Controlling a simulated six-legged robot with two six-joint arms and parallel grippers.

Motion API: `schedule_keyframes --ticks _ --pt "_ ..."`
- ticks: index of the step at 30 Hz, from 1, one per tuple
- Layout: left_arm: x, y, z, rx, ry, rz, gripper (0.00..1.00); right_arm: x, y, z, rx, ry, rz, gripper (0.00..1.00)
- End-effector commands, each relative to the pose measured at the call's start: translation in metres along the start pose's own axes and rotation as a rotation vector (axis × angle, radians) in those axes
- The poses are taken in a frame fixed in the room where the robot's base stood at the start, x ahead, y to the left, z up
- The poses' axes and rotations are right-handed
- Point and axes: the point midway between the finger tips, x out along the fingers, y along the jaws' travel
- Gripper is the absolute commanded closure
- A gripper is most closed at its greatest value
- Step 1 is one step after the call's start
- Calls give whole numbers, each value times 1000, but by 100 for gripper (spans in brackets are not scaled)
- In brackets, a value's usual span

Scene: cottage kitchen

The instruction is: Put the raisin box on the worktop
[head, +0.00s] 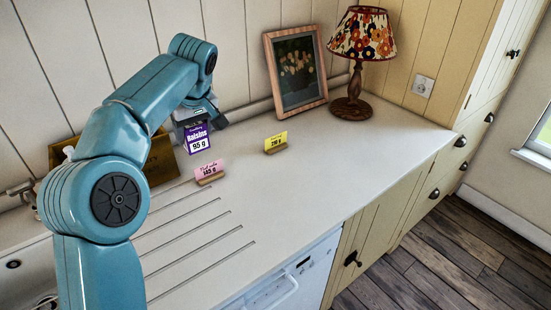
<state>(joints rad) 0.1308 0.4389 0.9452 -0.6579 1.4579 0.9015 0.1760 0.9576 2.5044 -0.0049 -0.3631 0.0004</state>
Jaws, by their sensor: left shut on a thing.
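The raisin box (197,141), purple and white with "Raisins 95 g" on its front, is upright at the back left of the worktop (300,180). My left gripper (200,120) reaches down over it from the left and is shut on it. The fingertips are small and partly hidden by the box and my wrist. I cannot tell whether the bottom of the box touches the worktop or hangs just above it. My right gripper is not in view.
A pink card (209,173) in a wooden holder stands just in front of the box. A yellow card (276,142) stands to the right. A brown wooden box (160,163) is left. A framed picture (296,70) and lamp (358,60) stand behind. The worktop's front right is clear.

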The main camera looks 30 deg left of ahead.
Motion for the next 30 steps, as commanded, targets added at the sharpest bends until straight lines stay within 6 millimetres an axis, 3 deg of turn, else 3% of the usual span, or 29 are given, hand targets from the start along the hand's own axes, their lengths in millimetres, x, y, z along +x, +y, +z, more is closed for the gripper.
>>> schedule_keyframes --ticks 5,18,30 --pt "7 -5 5 -2 1 -1 70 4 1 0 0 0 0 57" --pt "117 -7 49 -1 -1 -2 70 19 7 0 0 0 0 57" --pt "171 -3 69 -1 -1 -2 70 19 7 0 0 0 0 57"
